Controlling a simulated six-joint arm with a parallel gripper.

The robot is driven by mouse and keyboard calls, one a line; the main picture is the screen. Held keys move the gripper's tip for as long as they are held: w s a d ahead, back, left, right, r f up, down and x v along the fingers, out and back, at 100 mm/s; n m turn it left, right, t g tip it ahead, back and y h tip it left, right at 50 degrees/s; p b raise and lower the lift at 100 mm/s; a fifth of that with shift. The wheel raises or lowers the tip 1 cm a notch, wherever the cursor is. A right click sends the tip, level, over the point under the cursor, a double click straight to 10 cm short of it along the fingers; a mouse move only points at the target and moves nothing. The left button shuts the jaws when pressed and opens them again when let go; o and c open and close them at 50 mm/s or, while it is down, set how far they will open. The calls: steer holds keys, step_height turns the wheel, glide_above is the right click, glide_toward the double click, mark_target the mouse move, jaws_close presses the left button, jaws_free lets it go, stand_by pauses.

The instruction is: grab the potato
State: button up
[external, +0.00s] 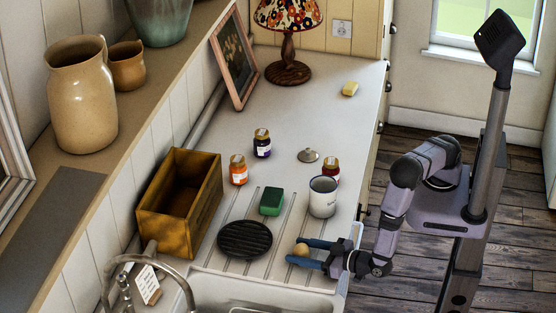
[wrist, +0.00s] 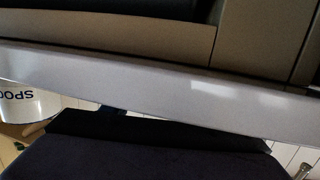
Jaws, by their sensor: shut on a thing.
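The potato (external: 301,249) is a small, round, tan thing at the right end of the ribbed drainboard, in the external view. My gripper (external: 304,253) reaches in from the right and is shut on the potato, with one blue finger on the far side and one on the near side. Whether the potato touches the drainboard or is held just above it, I cannot tell. The potato does not show in the wrist view, where a dark shape fills the lower part.
A white mug (external: 323,197) stands just behind my gripper, and a black round trivet (external: 245,239) lies to its left. A green sponge (external: 271,201), jars and a wooden box (external: 180,205) are farther off. The sink (external: 262,292) is in front. The counter toward the lamp is mostly clear.

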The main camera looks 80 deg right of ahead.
mark_target(302, 247)
steer(key=shift+r, duration=0.15)
steer(key=shift+r+b, duration=1.05)
steer(key=shift+r, duration=3.85)
